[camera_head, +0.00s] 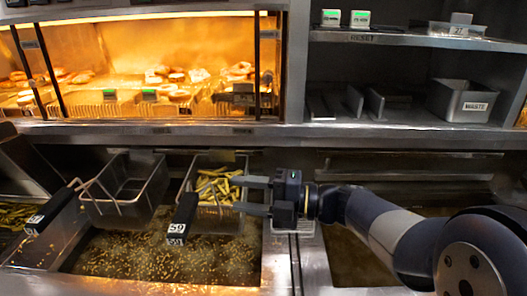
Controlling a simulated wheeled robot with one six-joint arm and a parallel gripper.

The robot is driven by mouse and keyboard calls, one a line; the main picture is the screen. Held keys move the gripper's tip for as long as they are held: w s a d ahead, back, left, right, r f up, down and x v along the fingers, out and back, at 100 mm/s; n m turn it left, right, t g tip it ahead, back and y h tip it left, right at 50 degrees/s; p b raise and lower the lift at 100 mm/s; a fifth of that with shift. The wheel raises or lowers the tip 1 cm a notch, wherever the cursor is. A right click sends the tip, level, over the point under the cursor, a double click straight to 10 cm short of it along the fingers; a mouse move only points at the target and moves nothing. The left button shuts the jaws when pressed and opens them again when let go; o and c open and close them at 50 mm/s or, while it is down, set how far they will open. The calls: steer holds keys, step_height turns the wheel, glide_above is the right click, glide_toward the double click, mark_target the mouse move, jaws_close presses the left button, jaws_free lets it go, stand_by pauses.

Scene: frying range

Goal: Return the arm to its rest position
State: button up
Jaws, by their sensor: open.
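My arm reaches in from the lower right of the head view. My gripper (240,195) is open and points left, with its two dark fingers spread apart. The fingertips are at the right side of a wire fry basket (203,160) in the picture. I cannot tell whether they touch it. The basket holds yellow fries (214,182) and has a black handle (184,212) labelled 59.
An empty-looking basket (142,205) hangs to the left over bubbling oil (150,258). Behind is a lit warming cabinet (150,60). At the right, shelves hold a "WASTE" bin (463,101). A dark vat (350,255) lies below my arm.

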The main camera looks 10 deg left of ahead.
steer(key=shift+a, duration=0.1)
steer(key=shift+w+a+p, duration=0.15)
steer(key=shift+a+p, duration=0.55)
steer(key=shift+a, duration=2.25)
